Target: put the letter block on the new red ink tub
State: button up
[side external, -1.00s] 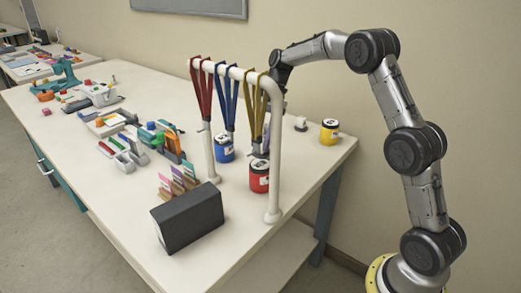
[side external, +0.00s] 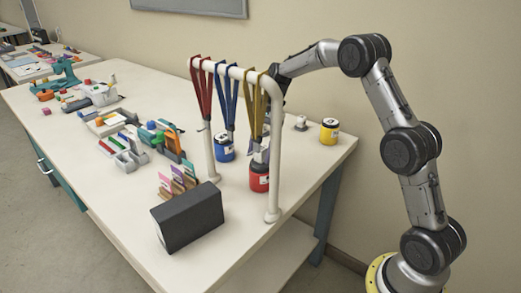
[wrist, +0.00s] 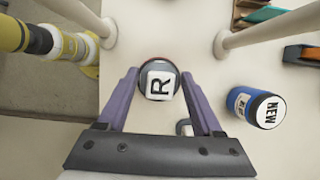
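The red ink tub (side external: 259,183) stands on the bench under the lanyard rack, at its right post. The letter block (wrist: 160,84), white with a black R, shows in the wrist view directly over the tub's dark lid. It appears to rest there; whatever is on the lid beneath it is hidden. My gripper (wrist: 160,74) points down with one finger on each side of the block. A narrow gap shows between each finger and the block, so it looks open. Hanging lanyards hide most of my gripper in the side view.
The rack's white posts (side external: 275,160) and red, blue and yellow lanyards (side external: 228,95) stand close around my gripper. A blue tub (wrist: 257,105) with a NEW lid stands nearby. A yellow tub (side external: 329,132) is at the back right. A black box (side external: 188,220) stands in front.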

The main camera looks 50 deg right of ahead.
jog(key=v, duration=1.2)
jog(key=shift+r, duration=0.15)
